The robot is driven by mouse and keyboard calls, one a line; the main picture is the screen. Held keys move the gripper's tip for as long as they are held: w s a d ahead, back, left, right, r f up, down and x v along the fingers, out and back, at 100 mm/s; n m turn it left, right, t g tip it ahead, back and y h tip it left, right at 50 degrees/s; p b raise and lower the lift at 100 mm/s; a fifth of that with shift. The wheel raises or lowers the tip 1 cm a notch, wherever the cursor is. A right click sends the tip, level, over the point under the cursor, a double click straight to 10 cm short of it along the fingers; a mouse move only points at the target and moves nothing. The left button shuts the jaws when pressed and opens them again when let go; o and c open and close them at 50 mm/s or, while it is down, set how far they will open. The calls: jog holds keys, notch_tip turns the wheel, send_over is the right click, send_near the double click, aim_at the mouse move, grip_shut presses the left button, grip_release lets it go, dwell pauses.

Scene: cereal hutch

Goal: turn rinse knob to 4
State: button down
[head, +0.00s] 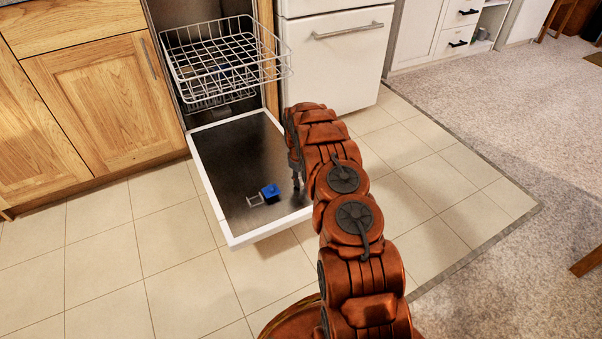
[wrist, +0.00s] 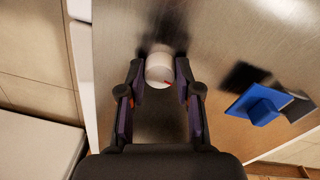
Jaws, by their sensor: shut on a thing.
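The rinse knob (wrist: 160,69) is a small white cylinder on the metal inner face of the open dishwasher door (head: 232,150). A red mark shows at the lower right of its top; I cannot read any numbers. My gripper (wrist: 159,78) is shut on the knob, with one dark finger on its left side and one on its right. In the head view my gripper (head: 296,172) is low over the right part of the door, and the knob is hidden there.
A blue lid (head: 270,192) stands open beside a dispenser opening on the door; it also shows right of the knob in the wrist view (wrist: 262,105). A white wire rack (head: 225,62) is pulled out above the door. Tiled floor (head: 110,255) is clear in front.

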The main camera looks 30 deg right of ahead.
jog(key=m+p, duration=0.2)
jog(key=m, duration=0.1)
jog(key=shift+a+r+m+p, duration=0.1)
jog(key=shift+r+m+p, duration=0.05)
jog(key=shift+m+p, duration=0.2)
jog(key=m+p, duration=0.2)
jog(key=m, duration=0.1)
jog(key=shift+m, duration=0.25)
jog(key=m+p, duration=0.1)
jog(key=m, duration=0.3)
jog(key=shift+w+f, duration=0.1)
jog(key=shift+f, duration=0.1)
jog(key=shift+m+g, duration=0.3)
jog(key=shift+m, duration=1.6)
jog(key=c, duration=0.8)
grip_release()
jog(key=shift+r, duration=0.1)
jog(key=shift+w+a+r, duration=0.1)
jog(key=shift+w+r, duration=0.05)
jog(key=shift+r, duration=1.8)
jog(key=shift+w+a+r, duration=0.1)
jog(key=shift+w+r, duration=0.05)
jog(key=shift+r, duration=1.85)
jog(key=shift+w+r, duration=0.15)
jog(key=shift+r, duration=1.8)
